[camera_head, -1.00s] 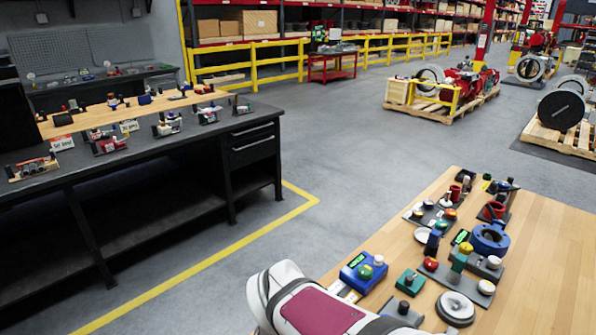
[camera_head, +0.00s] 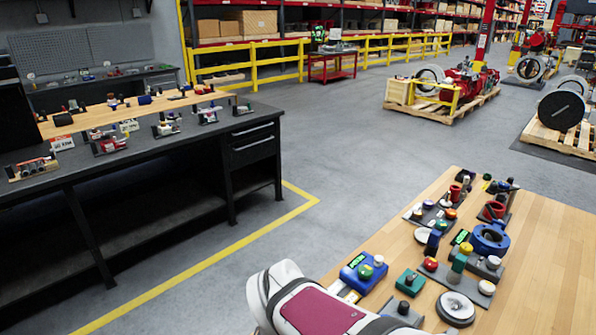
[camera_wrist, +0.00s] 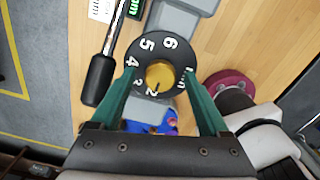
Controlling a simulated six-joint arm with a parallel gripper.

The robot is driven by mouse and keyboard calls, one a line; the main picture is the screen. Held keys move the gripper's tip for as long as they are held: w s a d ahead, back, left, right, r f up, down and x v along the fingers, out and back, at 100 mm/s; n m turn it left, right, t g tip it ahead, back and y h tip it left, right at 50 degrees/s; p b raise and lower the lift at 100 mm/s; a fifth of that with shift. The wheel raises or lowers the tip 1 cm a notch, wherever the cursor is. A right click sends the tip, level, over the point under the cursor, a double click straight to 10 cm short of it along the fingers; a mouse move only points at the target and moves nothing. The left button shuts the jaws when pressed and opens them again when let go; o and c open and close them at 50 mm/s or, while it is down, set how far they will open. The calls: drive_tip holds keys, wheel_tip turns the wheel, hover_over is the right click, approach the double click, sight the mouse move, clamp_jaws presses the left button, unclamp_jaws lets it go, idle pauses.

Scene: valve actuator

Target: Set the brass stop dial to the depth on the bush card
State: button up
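The stop dial is a black disc (camera_wrist: 143,56) with white numerals and a brass centre knob (camera_wrist: 160,75), in the middle of the wrist view. A dark mark on the knob points down, near the 2. My gripper (camera_wrist: 160,72) has its two green fingers apart, one on each side of the knob, over the disc's left and right edges. I see a gap between each finger and the knob; contact with the disc's rim cannot be told. A white card (camera_wrist: 101,9), probably the bush card, is cut off at the top, its figure out of view. The head view does not show my gripper.
A blue part (camera_wrist: 150,125) is below. In the head view, the wooden table (camera_head: 555,245) holds several parts; its right side is clear.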

wheel_tip(320, 180, up, 16)
idle(0.4)
drive_tip(key=shift+f, duration=0.1)
drive_tip(key=s+d+f+m, duration=0.3)
drive_tip(key=f+m, duration=0.1)
drive_tip(key=m, duration=0.7)
drive_tip(key=s+d+f+m+y, duration=0.1)
drive_tip(key=s+f+m, duration=0.3)
drive_tip(key=m, duration=0.8)
drive_tip(key=s+d+f+m, duration=0.4)
drive_tip(key=f+m, duration=0.2)
drive_tip(key=m, duration=0.6)
drive_tip(key=shift+s+d+y, duration=0.15)
drive_tip(key=shift+d+y, duration=0.15)
drive_tip(key=shift+y, duration=0.1)
